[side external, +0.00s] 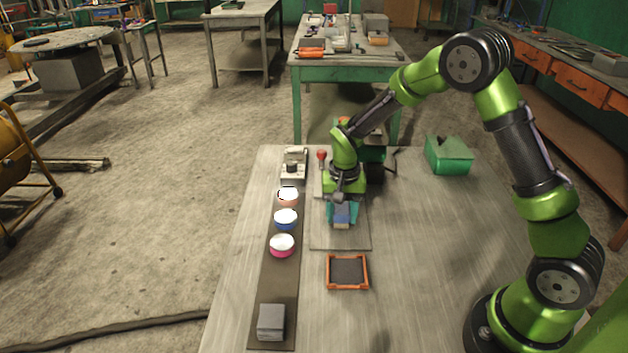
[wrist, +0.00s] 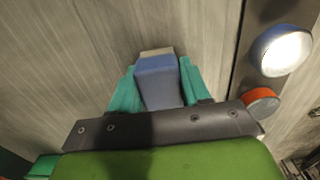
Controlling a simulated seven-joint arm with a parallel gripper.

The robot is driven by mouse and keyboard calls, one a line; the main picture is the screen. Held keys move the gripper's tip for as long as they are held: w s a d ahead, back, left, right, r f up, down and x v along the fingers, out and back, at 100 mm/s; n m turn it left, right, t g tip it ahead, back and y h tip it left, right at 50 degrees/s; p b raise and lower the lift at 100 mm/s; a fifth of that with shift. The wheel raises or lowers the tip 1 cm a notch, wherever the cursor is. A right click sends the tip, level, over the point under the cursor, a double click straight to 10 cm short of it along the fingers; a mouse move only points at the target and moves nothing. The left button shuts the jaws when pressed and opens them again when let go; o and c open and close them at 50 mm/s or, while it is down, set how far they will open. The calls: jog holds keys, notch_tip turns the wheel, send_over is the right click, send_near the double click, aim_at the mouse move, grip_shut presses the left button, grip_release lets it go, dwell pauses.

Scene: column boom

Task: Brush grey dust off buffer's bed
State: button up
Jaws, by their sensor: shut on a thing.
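My gripper (side external: 341,212) is shut on a blue block-like thing with a pale beige end, likely the brush (side external: 342,222), above a grey plate (side external: 355,242) on the table. In the wrist view my gripper's teal fingers (wrist: 157,88) flank the brush (wrist: 158,75), its beige end pointing away. I cannot tell whether the end touches the surface. A machine with a red ball knob (side external: 321,154) stands behind the gripper, partly hidden by my arm; it may be the buffer. I cannot make out any grey dust or a clear bed.
An orange-framed tray (side external: 347,287) lies in front. A green box (side external: 449,157) stands back right.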

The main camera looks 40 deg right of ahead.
aim_at(338, 240)
jog(key=s+a, duration=0.4)
jog(key=shift+w+a, duration=0.1)
jog(key=shift+a, duration=0.15)
jog(key=shift+w+d, duration=0.1)
jog(key=shift+w, duration=0.25)
jog(key=shift+w+d, duration=3.4)
jog(key=shift+d, duration=0.1)
jog(key=shift+s+a, duration=3.6)
jog(key=shift+a, duration=0.05)
notch_tip(338, 240, up, 8)
jog(key=shift+r, duration=0.15)
